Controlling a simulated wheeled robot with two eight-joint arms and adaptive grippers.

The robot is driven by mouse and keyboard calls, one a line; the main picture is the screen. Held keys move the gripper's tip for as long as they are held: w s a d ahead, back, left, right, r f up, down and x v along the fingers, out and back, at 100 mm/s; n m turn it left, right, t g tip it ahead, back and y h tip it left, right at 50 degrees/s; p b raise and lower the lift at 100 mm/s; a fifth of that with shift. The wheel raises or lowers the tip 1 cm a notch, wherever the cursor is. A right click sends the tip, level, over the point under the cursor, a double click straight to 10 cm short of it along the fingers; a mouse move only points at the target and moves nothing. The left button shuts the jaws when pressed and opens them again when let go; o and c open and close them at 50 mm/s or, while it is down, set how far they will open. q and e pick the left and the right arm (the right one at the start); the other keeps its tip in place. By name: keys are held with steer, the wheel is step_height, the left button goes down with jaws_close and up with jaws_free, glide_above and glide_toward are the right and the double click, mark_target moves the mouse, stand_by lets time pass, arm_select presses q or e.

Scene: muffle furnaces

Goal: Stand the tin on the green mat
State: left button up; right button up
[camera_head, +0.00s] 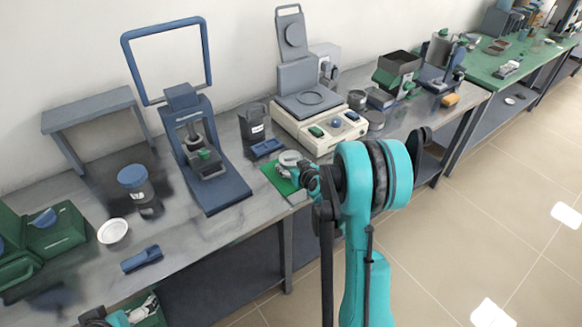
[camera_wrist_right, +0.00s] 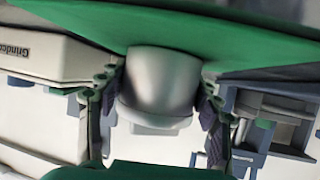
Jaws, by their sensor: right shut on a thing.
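The tin (camera_head: 290,158) is a small silvery cylinder at the front edge of the bench. My right gripper (camera_head: 302,174) is shut on it, with one finger on each side in the right wrist view (camera_wrist_right: 160,98). The tin's metal wall (camera_wrist_right: 162,75) shows there, its end meeting the green mat (camera_wrist_right: 230,32). The tin looks upright over the mat; I cannot tell whether it touches or hovers slightly. The mat (camera_head: 271,178) is partly hidden by the tin and gripper. My left gripper (camera_head: 112,319) is at the bottom left edge, mostly cut off.
A cream instrument (camera_head: 318,128) stands just behind the mat. A blue press (camera_head: 215,190) stands to its left, with a dark labelled cup (camera_head: 252,122) and a blue block (camera_head: 267,147) between. A white dish (camera_head: 113,231) and a blue tool (camera_head: 141,259) lie farther left.

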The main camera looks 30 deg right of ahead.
steer(key=o, duration=1.3)
steer(key=shift+f, duration=0.1)
